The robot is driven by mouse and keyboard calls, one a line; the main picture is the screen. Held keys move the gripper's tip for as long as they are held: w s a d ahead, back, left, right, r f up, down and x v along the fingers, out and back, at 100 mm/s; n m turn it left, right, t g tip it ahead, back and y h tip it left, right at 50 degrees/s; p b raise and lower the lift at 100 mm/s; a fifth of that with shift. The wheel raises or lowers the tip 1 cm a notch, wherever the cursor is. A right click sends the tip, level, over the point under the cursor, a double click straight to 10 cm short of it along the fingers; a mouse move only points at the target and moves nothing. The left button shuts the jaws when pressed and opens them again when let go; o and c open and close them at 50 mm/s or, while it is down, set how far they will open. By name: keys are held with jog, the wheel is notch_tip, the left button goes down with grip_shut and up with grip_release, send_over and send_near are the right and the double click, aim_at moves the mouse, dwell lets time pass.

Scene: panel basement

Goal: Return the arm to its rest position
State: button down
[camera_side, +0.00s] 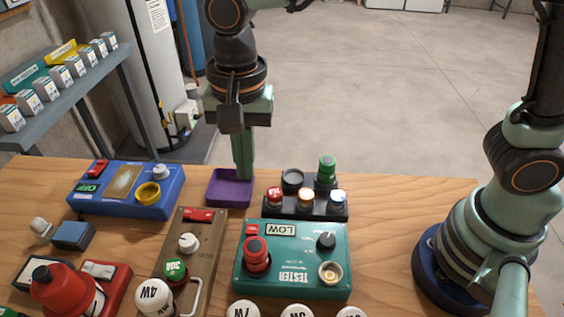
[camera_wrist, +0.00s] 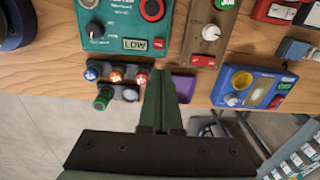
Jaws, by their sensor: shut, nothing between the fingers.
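My gripper (camera_side: 243,175) points down at the back edge of the table, its green fingers together and empty. In the side view its tips are over or just in front of a small purple tray (camera_side: 229,190); I cannot tell whether they touch it. In the wrist view the closed fingers (camera_wrist: 158,75) stand beside the purple tray (camera_wrist: 184,88), partly covering it. The arm is extended over the table, with its base at the right.
On the wooden table (camera_side: 395,205) are a green tester box (camera_side: 300,283), a black button block (camera_side: 310,208), a brown panel (camera_side: 200,225), a blue box (camera_side: 115,200) and a red device (camera_side: 115,290). A shelf of small boxes (camera_side: 60,90) stands left.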

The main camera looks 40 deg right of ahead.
jog(key=d+r+n+t, duration=0.1)
jog(key=d+r+n, duration=0.1)
jog(key=d, duration=0.6)
jog(key=s+d+r+n+t, duration=0.1)
jog(key=d+n, duration=0.3)
jog(key=d, duration=0.4)
jog(key=s+d+r+n+t, duration=0.1)
jog(key=d+r+n+t, duration=0.1)
jog(key=d, duration=0.6)
jog(key=shift+s+d+r+n+t, duration=0.3)
jog(key=shift+r+n+t, duration=0.1)
jog(key=shift+t, duration=0.3)
